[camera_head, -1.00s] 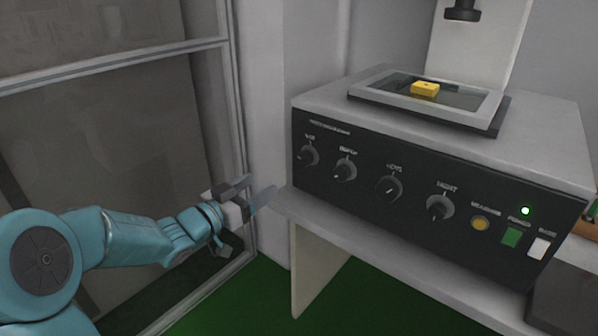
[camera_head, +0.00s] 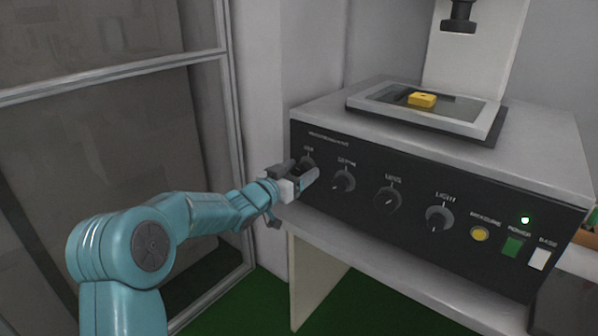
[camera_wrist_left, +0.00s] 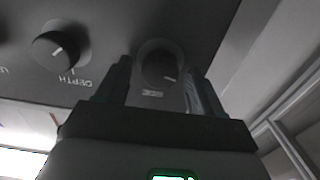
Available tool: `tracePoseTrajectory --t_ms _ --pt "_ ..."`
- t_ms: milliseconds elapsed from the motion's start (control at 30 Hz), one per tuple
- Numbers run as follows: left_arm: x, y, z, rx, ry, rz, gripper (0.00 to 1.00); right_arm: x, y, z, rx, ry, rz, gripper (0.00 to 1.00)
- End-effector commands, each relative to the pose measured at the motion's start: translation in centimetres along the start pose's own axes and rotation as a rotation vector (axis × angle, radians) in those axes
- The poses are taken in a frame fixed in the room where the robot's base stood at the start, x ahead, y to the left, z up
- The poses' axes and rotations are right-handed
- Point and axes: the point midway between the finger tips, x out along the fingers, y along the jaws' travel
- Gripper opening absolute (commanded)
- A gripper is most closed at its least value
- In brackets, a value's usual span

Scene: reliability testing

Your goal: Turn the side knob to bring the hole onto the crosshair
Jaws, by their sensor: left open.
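The side knob (camera_head: 307,163) is the leftmost dark knob on the black front panel (camera_head: 400,160); my gripper partly covers it in the head view. My left gripper (camera_head: 306,175) is open in front of it. In the left wrist view the side knob (camera_wrist_left: 159,68) shows between the two fingers (camera_wrist_left: 155,90), with its pale pointer line visible; I cannot tell whether the fingers touch it. A yellow block with a small hole (camera_head: 422,100) lies on the glass stage (camera_head: 455,112) below a dark lens (camera_head: 459,18). No crosshair is visible. My right gripper is not in view.
To the right of the side knob are the depth knob (camera_head: 343,181), another knob (camera_head: 387,200) and the light knob (camera_head: 439,218). Further right are a yellow measure button (camera_head: 479,234), a green power switch (camera_head: 513,246) and a white switch (camera_head: 539,259). A glazed frame (camera_head: 222,130) stands left.

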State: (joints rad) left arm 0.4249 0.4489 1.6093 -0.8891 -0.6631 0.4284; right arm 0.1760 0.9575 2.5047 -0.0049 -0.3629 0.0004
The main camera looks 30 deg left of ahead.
Motion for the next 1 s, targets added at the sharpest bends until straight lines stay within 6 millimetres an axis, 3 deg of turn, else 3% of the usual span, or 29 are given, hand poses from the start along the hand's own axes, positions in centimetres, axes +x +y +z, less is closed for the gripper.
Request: tracePoseTrajectory --t_ms 233,267,400,433,767,1000 --pt "0.1 0.0 0.0 0.0 0.0 0.0 0.67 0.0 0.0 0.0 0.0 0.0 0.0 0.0" --pt "0.1 0.0 0.0 0.0 0.0 0.0 0.61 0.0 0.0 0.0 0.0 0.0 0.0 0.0" --pt "0.1 0.0 0.0 0.0 0.0 0.0 0.15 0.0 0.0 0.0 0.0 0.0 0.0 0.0" --pt "0.1 0.0 0.0 0.0 0.0 0.0 0.11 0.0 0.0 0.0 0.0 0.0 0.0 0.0" --pt "0.1 0.0 0.2 0.038 -0.001 0.0 0.11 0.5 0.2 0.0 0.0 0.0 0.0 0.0" --pt "0.1 0.1 0.4 0.18 0.001 0.0 0.11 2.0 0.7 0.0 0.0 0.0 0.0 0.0"
